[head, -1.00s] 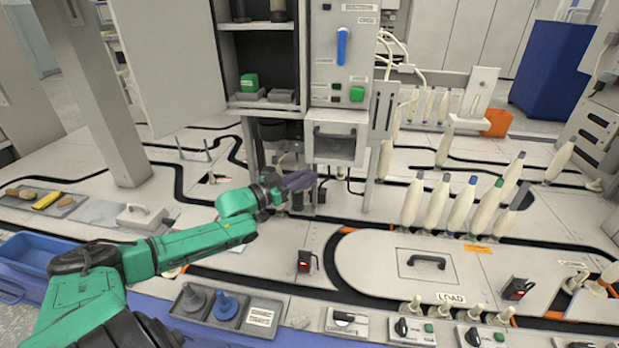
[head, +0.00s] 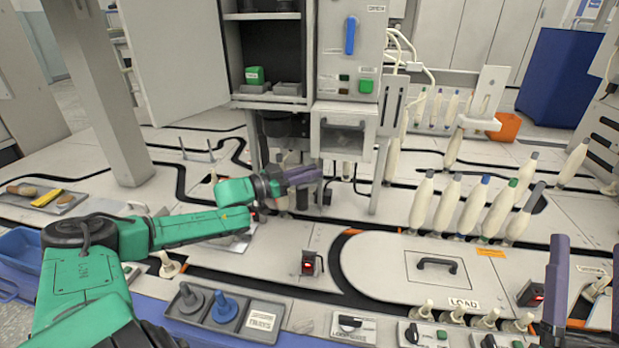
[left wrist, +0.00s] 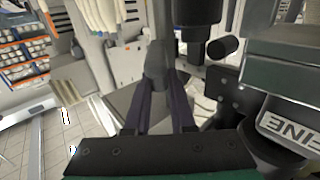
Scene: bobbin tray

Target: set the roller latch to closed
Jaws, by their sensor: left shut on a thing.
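My left gripper (head: 305,176) reaches in below the small windowed box under the machine cabinet. In the left wrist view its two dark purple fingers (left wrist: 160,112) are shut on a grey upright part (left wrist: 157,62), seemingly the roller latch. In the head view the fingers and the machine hide this part, so its setting cannot be told. My right gripper (head: 586,262) shows at the lower right edge of the head view, fingers apart, with nothing visible between them.
The cabinet door (head: 175,60) stands open at the left. Several cream bobbins (head: 450,205) stand in a row to the right of the left gripper. A white cover (head: 395,270) with a black handle lies in front of them. A grey tray (head: 247,322) is at the front edge.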

